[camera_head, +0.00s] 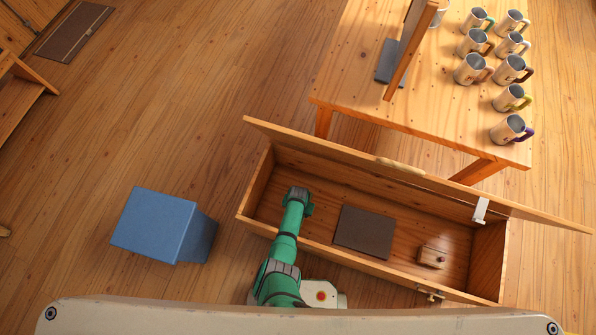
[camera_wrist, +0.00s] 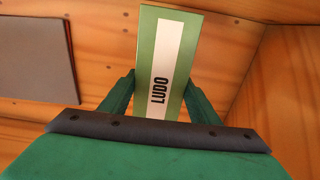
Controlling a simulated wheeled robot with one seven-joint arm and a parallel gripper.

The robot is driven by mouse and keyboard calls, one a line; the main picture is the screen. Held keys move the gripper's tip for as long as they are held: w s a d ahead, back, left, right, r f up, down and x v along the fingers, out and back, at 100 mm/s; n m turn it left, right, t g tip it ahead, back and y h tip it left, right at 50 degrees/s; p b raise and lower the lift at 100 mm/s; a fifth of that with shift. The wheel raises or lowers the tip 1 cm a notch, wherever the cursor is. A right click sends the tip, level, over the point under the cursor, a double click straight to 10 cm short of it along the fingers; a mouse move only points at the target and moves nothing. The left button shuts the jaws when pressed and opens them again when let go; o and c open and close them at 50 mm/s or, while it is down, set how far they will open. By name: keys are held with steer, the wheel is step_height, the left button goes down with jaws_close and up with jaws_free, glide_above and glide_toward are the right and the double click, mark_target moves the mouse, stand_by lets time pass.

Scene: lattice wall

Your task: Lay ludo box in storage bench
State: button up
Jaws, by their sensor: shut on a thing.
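The ludo box (camera_wrist: 172,45) is a slim green box with a white label reading LUDO. In the wrist view it stands between the fingers of my gripper (camera_wrist: 160,88), which is shut on it. The storage bench (camera_head: 400,222) is a long wooden chest with its lid (camera_head: 430,183) raised along the far side. In the head view my arm reaches over the front wall, and its end is over the left part of the bench. The fingers and ludo box are hidden there. In the wrist view the box is against the bench's wooden inside; contact with the floor cannot be told.
A dark flat square (camera_head: 364,231) lies on the bench floor, right of my arm. A small wooden block with a knob (camera_head: 432,257) sits further right. A blue stool (camera_head: 155,225) stands left of the bench. A table (camera_head: 430,100) with several mugs stands behind.

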steer(key=shift+a+f, duration=0.1)
steer(key=shift+f, duration=0.1)
steer(key=shift+w+a+f, duration=0.1)
steer(key=shift+w+f, duration=0.05)
steer(key=shift+f, duration=1.55)
steer(key=shift+f, duration=0.6)
steer(key=o, duration=1.4)
steer(key=shift+r, duration=0.2)
